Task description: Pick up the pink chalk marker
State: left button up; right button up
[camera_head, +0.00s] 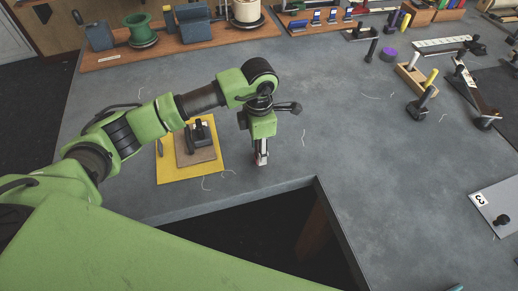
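My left arm reaches in from the left, and its gripper (262,158) points down over the grey bench near the inner front edge. The fingers are small and seen from above, so I cannot tell whether they are open or shut. A small pale, reddish spot shows at the fingertips, but I cannot tell what it is. I cannot make out a pink chalk marker for certain anywhere.
A yellow mat (173,173) with a brown board and dark tool lies left of the gripper. A wooden block (411,80) and a purple roll (389,55) stand at right. Wooden trays (122,58) line the back. Bare bench (345,125) lies right of the gripper.

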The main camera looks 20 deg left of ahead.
pick_arm(q)
jog(key=shift+f, duration=0.35)
grip_shut()
jog(key=shift+r, duration=0.15)
jog(key=shift+w+r+b, duration=0.1)
jog(key=shift+r+b, duration=0.2)
jog(key=shift+r, duration=0.3)
jog(key=s+r+b, duration=0.5)
jog(key=s+r, duration=0.6)
jog(key=s, duration=0.3)
jog(key=shift+a+r, duration=0.2)
jog(key=shift+r, duration=0.1)
